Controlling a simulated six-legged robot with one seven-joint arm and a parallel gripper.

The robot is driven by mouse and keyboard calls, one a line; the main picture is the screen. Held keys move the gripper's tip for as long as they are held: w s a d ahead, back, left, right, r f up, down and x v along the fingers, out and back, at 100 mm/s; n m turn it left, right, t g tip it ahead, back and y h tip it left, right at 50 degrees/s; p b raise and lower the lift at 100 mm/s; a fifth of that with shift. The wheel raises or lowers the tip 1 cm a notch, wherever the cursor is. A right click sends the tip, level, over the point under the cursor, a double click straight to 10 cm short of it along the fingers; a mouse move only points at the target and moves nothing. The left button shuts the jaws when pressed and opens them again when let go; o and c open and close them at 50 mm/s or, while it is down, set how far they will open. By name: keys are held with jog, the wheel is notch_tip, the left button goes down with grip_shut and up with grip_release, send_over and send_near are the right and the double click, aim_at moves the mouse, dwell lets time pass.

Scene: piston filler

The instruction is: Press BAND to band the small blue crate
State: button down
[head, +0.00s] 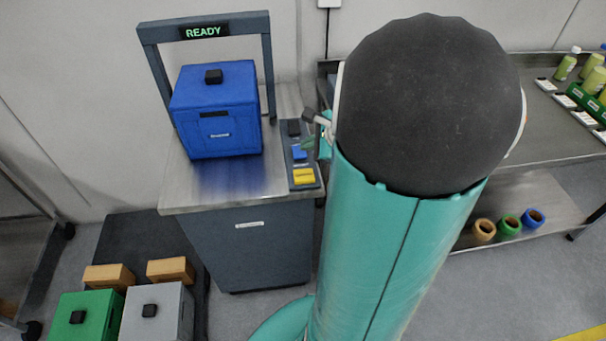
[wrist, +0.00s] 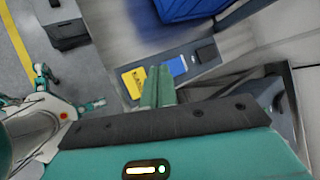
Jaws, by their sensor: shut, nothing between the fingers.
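The small blue crate (head: 216,112), with a black knob on its lid, stands upright on the metal bench under the arch (head: 206,27) of the bander. Its lower part shows in the wrist view (wrist: 190,8). Contact cannot be told.
A green crate (head: 85,315) and a grey crate (head: 160,312) stand low at front left, with tan blocks (head: 170,270) behind. A shelf (head: 545,105) with bottles is at right. My arm hides the middle of the head view.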

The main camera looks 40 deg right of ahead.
aim_at(307, 177)
jog(key=shift+a+f, duration=0.15)
jog(key=shift+f, duration=3.8)
jog(key=shift+f, duration=0.4)
jog(key=shift+f, duration=0.45)
jog(key=shift+r, duration=0.9)
jog(key=shift+r, duration=2.5)
